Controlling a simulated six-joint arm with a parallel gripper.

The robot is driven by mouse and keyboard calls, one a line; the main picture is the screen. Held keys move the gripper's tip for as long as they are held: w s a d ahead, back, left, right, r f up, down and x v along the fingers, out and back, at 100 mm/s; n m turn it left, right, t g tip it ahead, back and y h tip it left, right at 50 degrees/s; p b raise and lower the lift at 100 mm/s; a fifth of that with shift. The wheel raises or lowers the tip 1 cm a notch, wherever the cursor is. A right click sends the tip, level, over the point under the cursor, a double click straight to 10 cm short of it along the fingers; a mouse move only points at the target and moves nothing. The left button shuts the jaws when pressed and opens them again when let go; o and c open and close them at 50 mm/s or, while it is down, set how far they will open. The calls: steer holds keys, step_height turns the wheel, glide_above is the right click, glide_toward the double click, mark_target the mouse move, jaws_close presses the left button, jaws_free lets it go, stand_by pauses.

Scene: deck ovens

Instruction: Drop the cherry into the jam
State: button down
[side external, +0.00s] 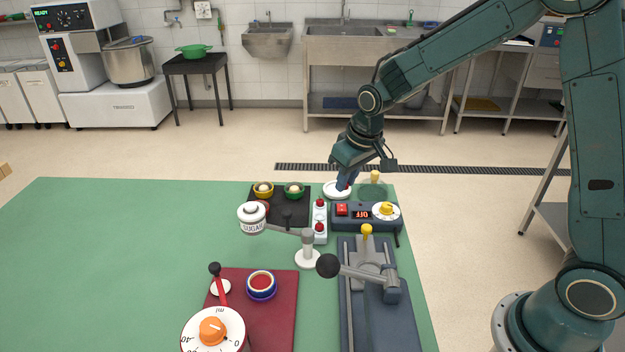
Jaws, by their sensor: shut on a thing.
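The jam (261,281) is a red fill in a blue and white bowl (262,293), which stands on the dark red mat (284,325) at the front. My gripper (344,187) points down at the back right of the table, low over a small white plate (331,194). It is shut on the cherry, of which only a trace of red shows between the fingers. The gripper is well behind and to the right of the jam bowl. I cannot tell whether the cherry touches the plate.
A sugar jar (252,218) on a grey swing arm (307,245) stands between my gripper and the jam. A white strip with red knobs (320,215), a control box (351,224) and a lever press (368,274) are close by. The green table (110,260) is clear at left.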

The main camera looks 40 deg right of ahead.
step_height(320, 180, up, 6)
steer(key=a+f, duration=0.1)
steer(key=a, duration=2.1)
steer(key=shift+s+f, duration=0.1)
steer(key=shift+f, duration=2.25)
steer(key=shift+f, duration=0.15)
steer(key=shift+f, duration=2.85)
